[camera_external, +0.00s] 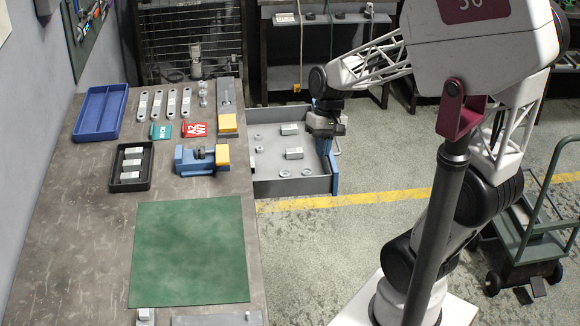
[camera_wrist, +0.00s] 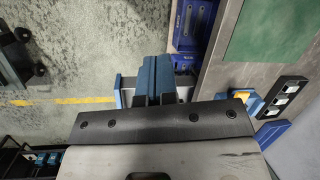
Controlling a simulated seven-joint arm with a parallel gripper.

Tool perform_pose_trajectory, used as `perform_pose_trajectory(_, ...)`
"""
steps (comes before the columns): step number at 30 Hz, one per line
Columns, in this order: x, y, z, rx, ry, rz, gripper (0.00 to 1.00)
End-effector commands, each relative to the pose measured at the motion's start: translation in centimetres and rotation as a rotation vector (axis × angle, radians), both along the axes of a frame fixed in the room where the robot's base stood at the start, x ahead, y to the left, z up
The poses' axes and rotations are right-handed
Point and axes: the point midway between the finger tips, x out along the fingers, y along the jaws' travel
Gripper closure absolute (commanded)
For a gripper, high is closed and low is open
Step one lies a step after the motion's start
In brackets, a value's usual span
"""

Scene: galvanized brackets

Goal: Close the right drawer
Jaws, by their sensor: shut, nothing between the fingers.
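The open drawer (camera_external: 270,187) sticks out from the right side of the workbench. It is a grey tray with a blue front panel (camera_external: 334,178), and it holds several small metal blocks and rings. A pale handle shows on the panel's outer side (camera_external: 338,146). My gripper (camera_external: 323,152) is over the drawer's front end, fingers down. Its blue fingers are shut together and empty. The wrist view shows the fingers (camera_wrist: 155,78) with part of the blue panel (camera_wrist: 118,92) beside them. I cannot tell whether the fingers touch the panel. My gripper's body hides much of the drawer there.
The workbench (camera_external: 75,250) carries a green mat (camera_external: 190,250), a blue tray (camera_external: 99,112), a black tray with blocks (camera_external: 117,185), a blue vise (camera_external: 190,160) and several metal brackets. A green cart (camera_external: 530,235) stands at far right. Floor in front of the drawer is clear.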

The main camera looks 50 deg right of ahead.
Motion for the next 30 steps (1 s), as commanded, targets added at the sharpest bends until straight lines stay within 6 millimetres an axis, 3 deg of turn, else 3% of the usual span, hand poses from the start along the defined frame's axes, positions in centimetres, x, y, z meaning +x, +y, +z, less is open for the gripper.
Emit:
perform_pose_trajectory(13, 2.5, -5.9, -5.4, 0.256, 0.194, -0.302, 1.0)
perform_pose_trajectory(30, 3.8, -14.8, -12.8, 0.624, 0.358, -0.687, 1.0)
